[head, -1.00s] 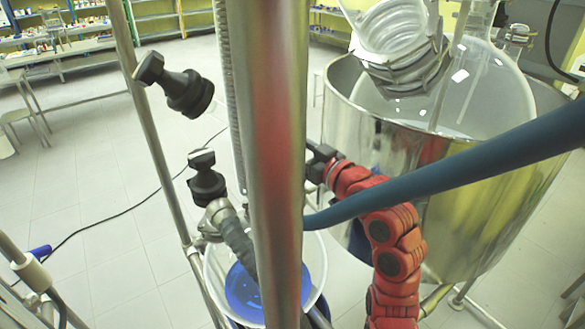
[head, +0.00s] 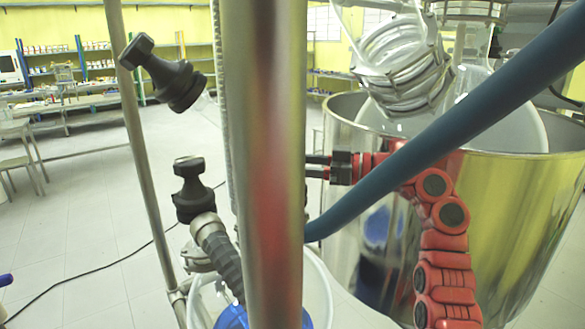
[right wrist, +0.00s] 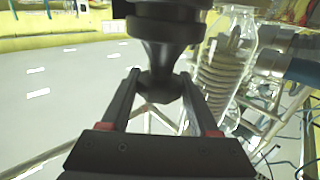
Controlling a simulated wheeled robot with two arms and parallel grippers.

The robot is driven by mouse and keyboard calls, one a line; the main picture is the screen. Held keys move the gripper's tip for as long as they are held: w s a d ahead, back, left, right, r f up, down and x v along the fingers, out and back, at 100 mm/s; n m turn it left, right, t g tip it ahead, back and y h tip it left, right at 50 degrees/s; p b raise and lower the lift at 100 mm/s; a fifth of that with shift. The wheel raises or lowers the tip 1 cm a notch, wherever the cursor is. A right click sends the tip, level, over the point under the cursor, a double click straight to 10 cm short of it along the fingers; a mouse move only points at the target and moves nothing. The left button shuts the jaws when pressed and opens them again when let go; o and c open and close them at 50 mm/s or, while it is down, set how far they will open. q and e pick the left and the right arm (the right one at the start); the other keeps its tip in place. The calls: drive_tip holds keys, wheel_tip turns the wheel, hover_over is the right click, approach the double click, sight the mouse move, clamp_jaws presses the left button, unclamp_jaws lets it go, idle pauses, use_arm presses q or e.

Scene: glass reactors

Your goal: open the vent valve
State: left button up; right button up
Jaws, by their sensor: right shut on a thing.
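In the right wrist view, a black valve knob (right wrist: 160,84) with a narrow neck sits between the fingers of my right gripper (right wrist: 158,95), which is shut on it. In the head view, my right gripper (head: 318,167) points left behind the metal post, which hides its fingertips and whatever they hold. Two black knobbed valves show left of the post: an upper tilted one (head: 165,75) and a lower upright one (head: 193,190). I cannot tell which valve is the vent valve or how far the held one is turned. My left gripper is out of view.
The metal post (head: 265,120) stands close in front. A blue hose (head: 420,150) crosses in front of my right arm. A large steel vessel (head: 500,190) with glassware stands right. A container with blue contents (head: 232,318) is below. Shelves line the back wall.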

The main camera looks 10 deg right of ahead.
drive_tip(key=shift+a+g, duration=0.1)
drive_tip(key=shift+g, duration=0.2)
drive_tip(key=o, duration=1)
drive_tip(key=shift+o, duration=0.4)
drive_tip(key=shift+a+r+b, duration=0.1)
drive_tip(key=shift+r+b, duration=0.2)
drive_tip(key=shift+r, duration=1.2)
drive_tip(key=shift+s+r, duration=0.2)
drive_tip(key=s+a+r+b, duration=0.1)
drive_tip(key=s+a+b, duration=0.1)
drive_tip(key=s, duration=1.3)
drive_tip(key=shift+s+a+r, duration=0.15)
drive_tip(key=shift+a+r, duration=0.1)
drive_tip(key=shift+a, duration=0.25)
